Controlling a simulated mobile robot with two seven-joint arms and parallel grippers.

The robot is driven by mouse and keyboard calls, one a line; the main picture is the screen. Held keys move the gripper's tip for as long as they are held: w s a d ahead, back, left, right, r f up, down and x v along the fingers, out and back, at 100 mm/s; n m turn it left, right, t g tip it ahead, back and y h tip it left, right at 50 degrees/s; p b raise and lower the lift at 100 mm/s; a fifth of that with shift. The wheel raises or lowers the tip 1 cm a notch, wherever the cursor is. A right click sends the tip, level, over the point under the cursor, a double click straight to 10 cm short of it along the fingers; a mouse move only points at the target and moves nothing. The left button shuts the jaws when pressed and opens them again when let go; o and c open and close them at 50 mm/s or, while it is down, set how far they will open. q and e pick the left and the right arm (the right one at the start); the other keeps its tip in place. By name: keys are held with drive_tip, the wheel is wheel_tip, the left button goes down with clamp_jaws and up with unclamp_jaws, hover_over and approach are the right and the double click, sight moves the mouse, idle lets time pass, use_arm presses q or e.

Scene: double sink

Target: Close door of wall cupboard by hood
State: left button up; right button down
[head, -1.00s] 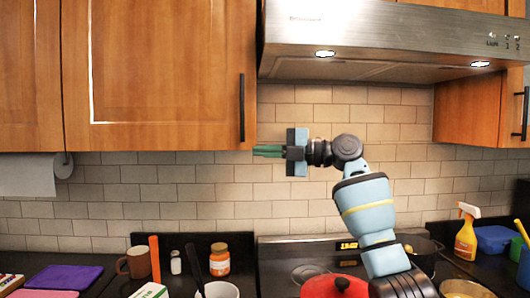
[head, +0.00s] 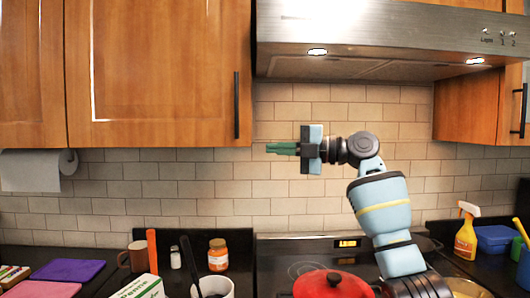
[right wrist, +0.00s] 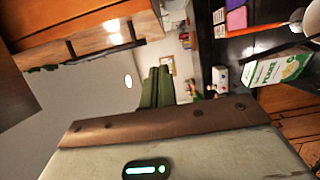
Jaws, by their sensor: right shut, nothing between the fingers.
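A wooden wall cupboard door (head: 160,70) with a dark vertical handle (head: 237,105) is left of the range hood (head: 380,35). It looks flush or nearly so; I cannot tell whether a small gap remains. Another wooden wall cupboard (head: 470,105) is right of the hood. My right gripper (head: 268,148) is shut and empty, its green fingers pointing left, below and right of the left door's lower corner, apart from it in the picture. The fingers also show in the right wrist view (right wrist: 157,85), near a wooden panel with a dark handle (right wrist: 98,36). My left gripper is out of view.
Below are a stove with a red pot (head: 330,285), a spray bottle (head: 466,232), a jar (head: 217,255), a mug (head: 138,256) and a green-white box (head: 140,288). A paper roll (head: 32,171) hangs at left. Tiled wall is clear behind the gripper.

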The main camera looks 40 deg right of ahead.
drive_tip(key=d, duration=0.2)
drive_tip(key=s+d, duration=0.1)
drive_tip(key=d, duration=0.2)
idle(0.4)
